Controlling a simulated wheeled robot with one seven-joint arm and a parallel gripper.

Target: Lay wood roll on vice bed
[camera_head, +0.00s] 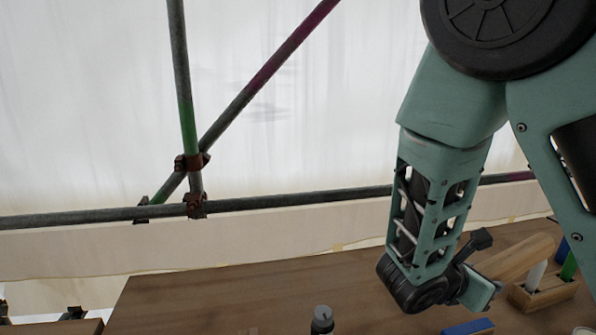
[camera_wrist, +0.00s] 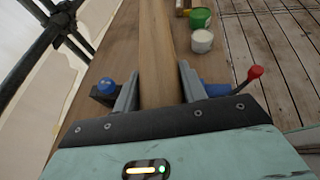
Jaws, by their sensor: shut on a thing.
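The wood roll (camera_wrist: 157,45) is a long brown wooden piece running from between my fingers to the top of the wrist view. My gripper (camera_wrist: 159,85) is shut on it, with one grey finger along each side. In the head view, a pale wooden length (camera_head: 518,258) shows beyond my wrist and looks like the same roll. The vice bed cannot be made out for certain in either view. I cannot tell whether the roll touches the surface below it.
A brown bench top (camera_head: 220,290) spans the foreground. A wooden holder (camera_head: 545,292) with white and green tools stands at right. A dark bottle (camera_head: 322,318) stands near the front. In the wrist view, a red-knobbed item (camera_wrist: 254,73), blue-knobbed item (camera_wrist: 107,87), and green (camera_wrist: 199,17) and white (camera_wrist: 202,41) tubs flank the roll.

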